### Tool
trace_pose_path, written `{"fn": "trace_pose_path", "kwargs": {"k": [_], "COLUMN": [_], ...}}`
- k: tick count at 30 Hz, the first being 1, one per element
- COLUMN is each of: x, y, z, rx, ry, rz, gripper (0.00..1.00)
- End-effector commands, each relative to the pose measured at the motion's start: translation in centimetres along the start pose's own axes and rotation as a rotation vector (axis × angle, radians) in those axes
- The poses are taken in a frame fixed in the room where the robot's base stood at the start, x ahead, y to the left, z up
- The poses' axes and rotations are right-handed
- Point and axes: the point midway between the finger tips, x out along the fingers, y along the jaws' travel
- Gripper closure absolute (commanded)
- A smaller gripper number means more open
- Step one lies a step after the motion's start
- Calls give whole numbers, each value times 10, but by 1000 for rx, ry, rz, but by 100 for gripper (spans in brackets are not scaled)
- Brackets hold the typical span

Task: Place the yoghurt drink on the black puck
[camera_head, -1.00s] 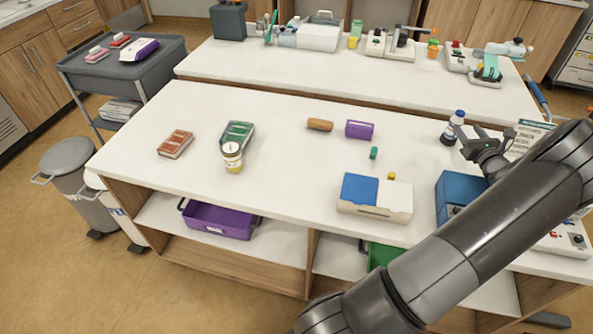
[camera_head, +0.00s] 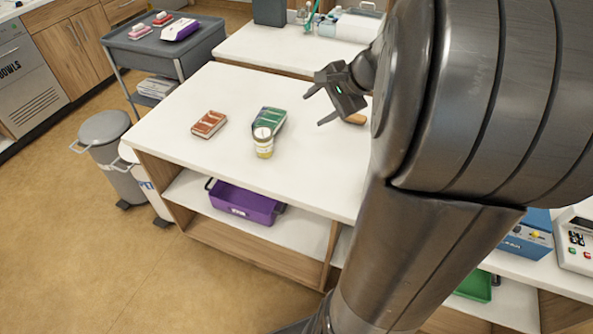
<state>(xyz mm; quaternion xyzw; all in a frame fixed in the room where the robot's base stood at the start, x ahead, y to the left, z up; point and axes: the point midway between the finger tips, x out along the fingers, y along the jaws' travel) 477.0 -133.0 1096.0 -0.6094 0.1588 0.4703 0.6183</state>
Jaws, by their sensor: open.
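My gripper (camera_head: 312,109) is open and empty, above the white table near its back edge, fingers pointing left. The yoghurt drink and the black puck cannot be made out now; my arm covers the middle and right of the table. In the earlier view, a white bottle with a blue cap and a dark lower part stood at the table's right. I cannot tell whether the dark part was a puck under it.
A pale-lidded jar (camera_head: 263,147) stands in front of a green box (camera_head: 273,118). A red-brown box (camera_head: 209,123) lies left. An orange-brown roll (camera_head: 355,119) shows beside my gripper. A purple bin (camera_head: 245,205) sits on the shelf below. The table's left front is clear.

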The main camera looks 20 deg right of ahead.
Motion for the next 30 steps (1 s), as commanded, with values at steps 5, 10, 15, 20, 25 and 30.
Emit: {"fn": "trace_pose_path", "kwargs": {"k": [5,10,15,20,25,30], "x": [-8,-23,-41,-54,-61,-62], "y": [15,41,71,93,104,106], "z": [81,136,173,190,196,196], "rx": [-345,-667,-977,-1200,-1315,-1335], "ry": [29,70,119,165,192,197], "rz": [146,255,333,373,390,396], "gripper": [47,47,47,47,47,47]}}
